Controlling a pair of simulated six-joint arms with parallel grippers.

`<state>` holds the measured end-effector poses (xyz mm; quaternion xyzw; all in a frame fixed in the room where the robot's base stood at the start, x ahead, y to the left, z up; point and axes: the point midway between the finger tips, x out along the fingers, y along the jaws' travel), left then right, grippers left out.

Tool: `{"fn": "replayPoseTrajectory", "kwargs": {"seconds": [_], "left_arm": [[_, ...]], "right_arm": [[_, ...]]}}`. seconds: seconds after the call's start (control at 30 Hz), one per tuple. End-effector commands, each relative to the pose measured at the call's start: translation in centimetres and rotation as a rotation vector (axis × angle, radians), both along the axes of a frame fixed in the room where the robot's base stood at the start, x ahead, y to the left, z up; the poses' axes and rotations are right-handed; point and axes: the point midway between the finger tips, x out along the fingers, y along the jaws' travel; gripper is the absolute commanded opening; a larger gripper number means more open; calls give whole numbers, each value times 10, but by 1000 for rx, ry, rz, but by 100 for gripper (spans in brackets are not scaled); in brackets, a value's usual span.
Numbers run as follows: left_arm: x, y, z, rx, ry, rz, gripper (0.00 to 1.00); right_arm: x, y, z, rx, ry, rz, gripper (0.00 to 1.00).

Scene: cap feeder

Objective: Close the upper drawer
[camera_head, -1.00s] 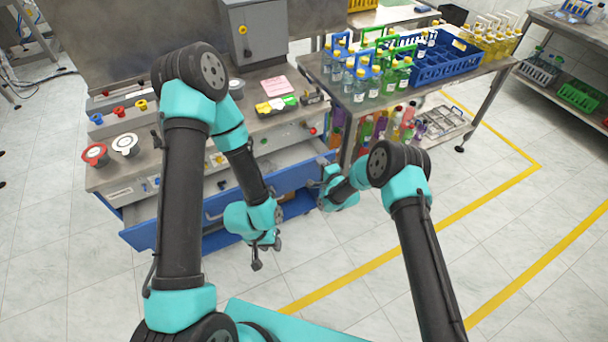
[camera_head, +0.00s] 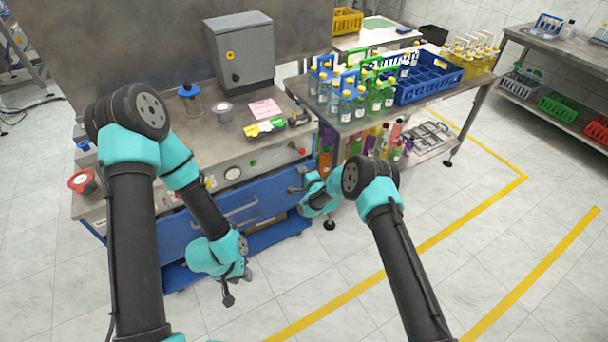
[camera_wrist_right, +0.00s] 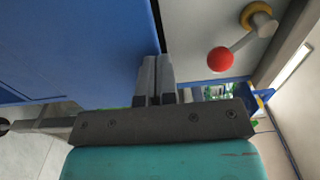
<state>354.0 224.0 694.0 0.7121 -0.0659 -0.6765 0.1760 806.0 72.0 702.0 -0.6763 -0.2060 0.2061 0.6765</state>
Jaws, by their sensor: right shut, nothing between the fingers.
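The upper drawer (camera_head: 265,194) is the blue front with a bar handle below the steel worktop. In the head view its front sits flush or nearly flush with the cabinet, and no open interior shows. My right gripper (camera_head: 296,189) is at the right end of this front. In the right wrist view the shut, empty fingers (camera_wrist_right: 156,75) lie against or very close to the edge of the blue front (camera_wrist_right: 75,45); contact is unclear. My left gripper (camera_head: 232,290) hangs in front of the cabinet, apart from the drawer, its fingers too small to read.
A red-knobbed lever (camera_wrist_right: 220,59) is on the cabinet face beside my right fingers. A bottle table (camera_head: 318,112) stands to the right of the cabinet. A lower blue part (camera_head: 262,239) juts out under the drawer. The floor in front is free.

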Motion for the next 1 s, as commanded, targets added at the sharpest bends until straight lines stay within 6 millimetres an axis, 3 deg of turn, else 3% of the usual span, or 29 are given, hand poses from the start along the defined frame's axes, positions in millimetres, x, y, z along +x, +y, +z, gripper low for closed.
{"fn": "replayPoseTrajectory", "kwargs": {"seconds": [0.23,0.43,1.0], "left_arm": [[0,0,0,0,0,0,37],[0,0,0,0,0,0,37],[0,0,0,0,0,0,37]], "right_arm": [[-11,-3,0,-1,1,6,0],[-35,-10,0,1,3,17,0],[-106,-60,0,0,0,16,0]]}}
